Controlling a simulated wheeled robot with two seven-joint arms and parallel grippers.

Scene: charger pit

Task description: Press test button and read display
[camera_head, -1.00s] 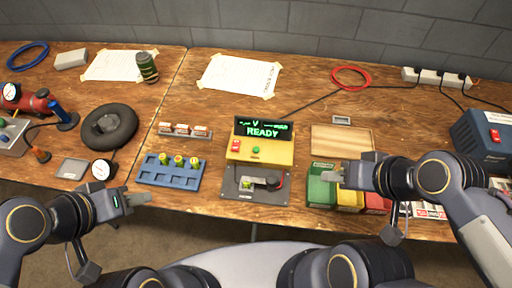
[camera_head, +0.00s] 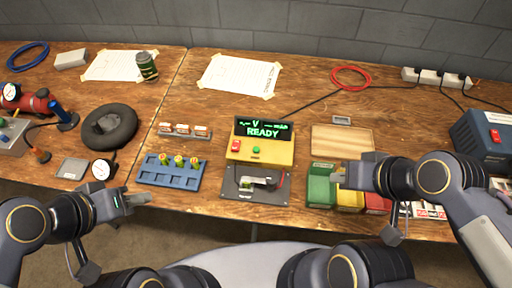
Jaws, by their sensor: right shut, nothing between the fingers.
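A yellow tester box (camera_head: 270,150) stands at the middle of the bench. Its dark display (camera_head: 262,129) shows "READY" in green, with a smaller line above that includes a "V". A green button (camera_head: 256,150) and a red switch (camera_head: 236,145) are on its front. In front of it is a dark cradle (camera_head: 240,190) with a small metallic piece (camera_head: 254,181) in it. My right gripper (camera_head: 340,175) is shut and empty, above the green bin, right of the tester. My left gripper (camera_head: 148,198) is at the bench's front edge, left of the tester; its jaw gap is unclear.
A blue tray (camera_head: 150,178) holds several small cells left of the tester. Green (camera_head: 318,192), yellow and red bins stand at the right, beside a wooden board (camera_head: 343,139). A tyre (camera_head: 109,127) lies at left. A blue power unit (camera_head: 481,137) stands at far right.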

